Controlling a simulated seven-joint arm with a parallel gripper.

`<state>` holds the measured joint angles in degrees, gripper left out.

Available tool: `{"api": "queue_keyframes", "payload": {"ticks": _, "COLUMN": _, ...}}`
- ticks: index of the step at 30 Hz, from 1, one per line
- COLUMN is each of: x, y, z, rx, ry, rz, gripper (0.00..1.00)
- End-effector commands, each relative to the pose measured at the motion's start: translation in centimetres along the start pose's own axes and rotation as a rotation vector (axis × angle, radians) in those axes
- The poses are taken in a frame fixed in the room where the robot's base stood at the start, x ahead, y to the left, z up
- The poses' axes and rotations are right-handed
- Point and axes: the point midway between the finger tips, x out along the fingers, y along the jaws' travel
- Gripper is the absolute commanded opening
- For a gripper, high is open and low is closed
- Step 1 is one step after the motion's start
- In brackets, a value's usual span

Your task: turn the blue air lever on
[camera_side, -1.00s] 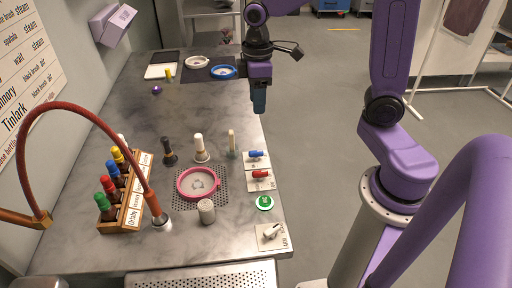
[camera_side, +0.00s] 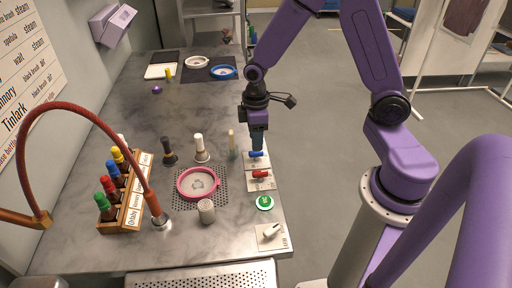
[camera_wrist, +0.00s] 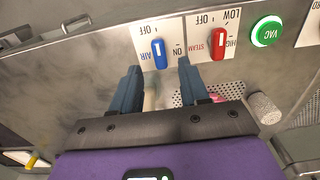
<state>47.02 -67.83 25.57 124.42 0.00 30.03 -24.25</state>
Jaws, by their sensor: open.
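The blue air lever (camera_wrist: 159,54) sits on a white plate marked AIR, OFF and ON in the wrist view. Its handle lies nearer the AIR and OFF lettering side than flat along the ON label; its exact setting is hard to tell. In the side view the blue lever (camera_side: 256,154) is at the table's right edge, just below my gripper (camera_side: 257,148). In the wrist view my gripper (camera_wrist: 158,72) is open and empty, its two dark blue fingers on either side of the lever's line. I cannot tell whether a finger touches the lever.
The red steam lever (camera_side: 261,174) is close beside the blue one. A green VAC button (camera_side: 265,202) and a white lever (camera_side: 270,231) follow along the edge. A pink-rimmed ring (camera_side: 198,183), a white-topped bottle (camera_side: 200,148) and a grey cylinder (camera_side: 206,211) stand to the left.

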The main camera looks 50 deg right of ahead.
Motion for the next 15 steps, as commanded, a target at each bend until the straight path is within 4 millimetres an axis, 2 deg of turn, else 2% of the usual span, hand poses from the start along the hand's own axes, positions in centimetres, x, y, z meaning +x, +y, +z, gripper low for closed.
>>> {"api": "queue_keyframes", "payload": {"ticks": 6, "x": 2.9, "y": 0.0, "z": 0.1, "rx": 0.000, "ry": -0.003, "rz": -0.001, "gripper": 0.45}}
{"api": "queue_keyframes", "payload": {"ticks": 15, "x": 4.2, "y": 0.0, "z": 0.0, "rx": 0.000, "ry": 0.000, "rz": 0.000, "gripper": 0.45}}
